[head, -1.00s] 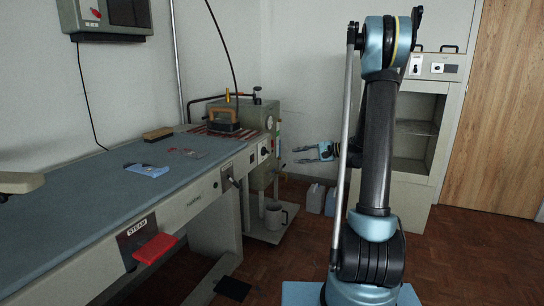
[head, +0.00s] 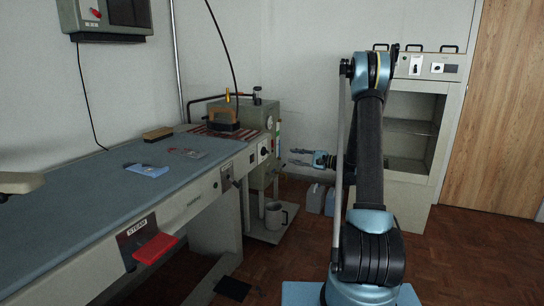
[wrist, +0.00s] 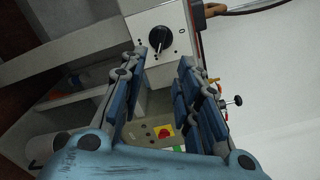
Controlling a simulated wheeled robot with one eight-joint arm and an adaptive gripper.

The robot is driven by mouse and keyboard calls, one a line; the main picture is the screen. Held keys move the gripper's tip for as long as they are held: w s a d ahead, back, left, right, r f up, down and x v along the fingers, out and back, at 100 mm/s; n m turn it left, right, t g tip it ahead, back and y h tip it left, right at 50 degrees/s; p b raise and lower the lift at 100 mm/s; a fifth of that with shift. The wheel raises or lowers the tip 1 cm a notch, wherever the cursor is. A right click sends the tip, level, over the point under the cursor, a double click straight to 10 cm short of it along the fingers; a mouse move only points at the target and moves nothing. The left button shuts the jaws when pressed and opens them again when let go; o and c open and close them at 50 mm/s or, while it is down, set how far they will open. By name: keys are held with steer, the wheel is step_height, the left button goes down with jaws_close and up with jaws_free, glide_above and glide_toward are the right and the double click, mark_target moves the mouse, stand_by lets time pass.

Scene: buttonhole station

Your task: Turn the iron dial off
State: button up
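The iron dial (wrist: 159,38) is a black knob on a white panel, just beyond my fingertips in the wrist view. A "0" mark is printed to its right in that view, and its pointer does not appear turned to it. In the head view the dial (head: 264,151) is small, on the end of the ironing table's front. My gripper (head: 292,157) is to the right of the dial there, apart from it. In the wrist view my gripper (wrist: 162,62) is open and empty, with the dial roughly centred between its two blue fingers.
The iron (head: 222,122) stands on a striped mat at the table's far end. A grey boiler unit (head: 257,115) stands behind it. A mug (head: 275,216) sits on a low shelf below. A grey cabinet (head: 408,212) stands right of the gripper. A red STEAM pedal-like lever (head: 154,248) juts out nearer.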

steer(key=x, duration=1.2)
steer(key=shift+a, duration=0.35)
steer(key=shift+w, duration=0.15)
jaws_close()
